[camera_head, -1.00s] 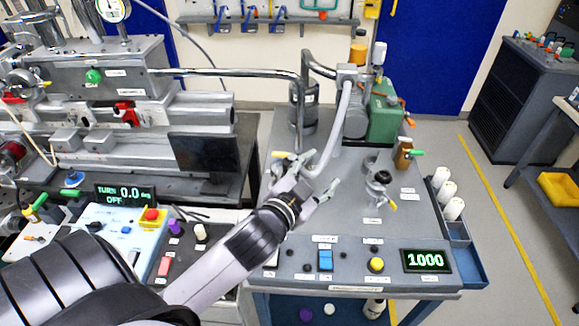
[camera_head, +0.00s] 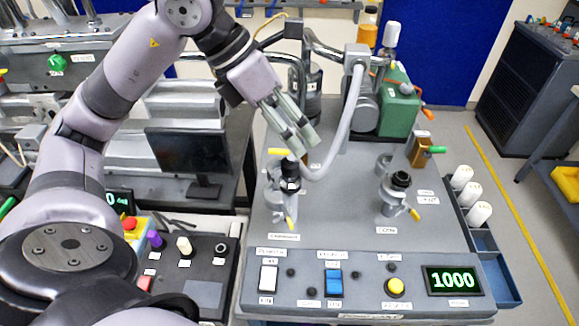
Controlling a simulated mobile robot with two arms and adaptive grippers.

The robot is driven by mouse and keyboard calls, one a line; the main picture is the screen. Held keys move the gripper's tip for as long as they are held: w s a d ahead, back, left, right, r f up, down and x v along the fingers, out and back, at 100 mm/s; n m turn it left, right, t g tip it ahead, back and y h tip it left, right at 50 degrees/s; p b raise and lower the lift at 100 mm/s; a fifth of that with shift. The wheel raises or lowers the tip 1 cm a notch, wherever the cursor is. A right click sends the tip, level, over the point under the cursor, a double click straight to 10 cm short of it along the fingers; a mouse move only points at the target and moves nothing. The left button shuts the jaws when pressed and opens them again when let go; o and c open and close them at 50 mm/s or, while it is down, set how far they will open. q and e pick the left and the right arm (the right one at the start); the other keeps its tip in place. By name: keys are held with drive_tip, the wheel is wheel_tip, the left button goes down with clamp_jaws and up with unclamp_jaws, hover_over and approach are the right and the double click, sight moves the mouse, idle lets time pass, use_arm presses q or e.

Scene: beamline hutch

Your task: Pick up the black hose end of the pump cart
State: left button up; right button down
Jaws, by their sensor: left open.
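The pump cart (camera_head: 345,225) has a grey top with two ports. A grey hose (camera_head: 343,130) comes down from a pipe elbow and curves up beside the left port. A black hose end (camera_head: 290,176) stands upright at that port, between yellow-handled levers. My left gripper (camera_head: 304,148) is open and points down just above and slightly right of the black end; its fingers hide part of the hose there. I cannot tell whether they touch it. The right port (camera_head: 400,181) has a black ring on top and no hose. My right gripper is not in view.
A front panel carries switches, a yellow button (camera_head: 396,286) and a display (camera_head: 452,280) reading 1000. A green pump (camera_head: 397,105) stands at the back. A dark monitor (camera_head: 188,155) is left of the cart. White bottles (camera_head: 470,195) sit in a blue side tray.

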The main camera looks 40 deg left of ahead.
use_arm(q)
drive_tip(key=a+n+y, duration=0.1)
drive_tip(key=a+y, duration=0.2)
drive_tip(key=a, duration=0.4)
approach(288, 161)
drive_tip(key=x, duration=0.5)
drive_tip(key=shift+w+a+f+p, duration=0.1)
drive_tip(key=shift+a+f+p, duration=0.1)
drive_tip(key=shift+p, duration=0.15)
drive_tip(key=shift+w+d+f, duration=0.15)
drive_tip(key=shift+f, duration=0.25)
drive_tip(key=shift+w+d+f+p, duration=0.1)
drive_tip(key=shift+d+f+p, duration=0.05)
drive_tip(key=shift+f+p, duration=0.2)
drive_tip(key=p+x, duration=0.1)
drive_tip(key=x, duration=0.2)
drive_tip(key=shift+d+f, duration=0.15)
drive_tip(key=shift+f, duration=0.1)
drive_tip(key=shift+w+f, duration=0.2)
drive_tip(key=shift+f, duration=0.2)
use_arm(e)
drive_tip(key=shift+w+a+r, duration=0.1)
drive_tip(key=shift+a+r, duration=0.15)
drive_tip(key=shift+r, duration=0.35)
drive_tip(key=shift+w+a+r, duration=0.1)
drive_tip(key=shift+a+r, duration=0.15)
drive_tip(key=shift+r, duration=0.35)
